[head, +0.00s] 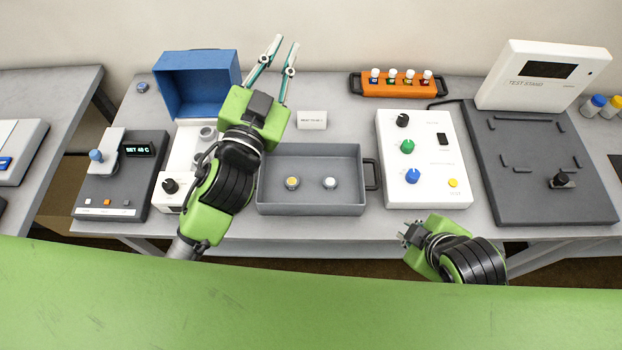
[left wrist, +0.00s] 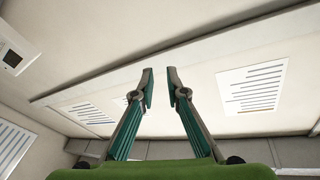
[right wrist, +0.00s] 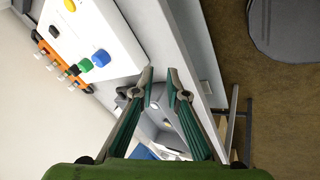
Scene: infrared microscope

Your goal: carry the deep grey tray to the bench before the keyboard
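The deep grey tray (head: 262,201) sits on the bench in the middle of the head view. A yellow-topped piece (head: 292,183) and a white-topped piece (head: 330,183) stand inside it. Its right handle (head: 373,174) shows; its left end is partly behind my left arm. My left gripper (head: 286,43) is open and empty, raised beyond the tray and pointing up at the wall. My right gripper (head: 407,232) is near the bench's front edge, right of the tray and apart from it. In the right wrist view its fingers (right wrist: 160,88) are open and empty. No keyboard can be made out.
A white control box (head: 424,160) stands right of the tray, and an orange vial rack (head: 400,90) behind. A test stand (head: 540,150) is farther right. A blue open-lidded box (head: 197,84) and a grey heater unit (head: 122,180) are left. A small card (head: 312,119) stands behind the tray.

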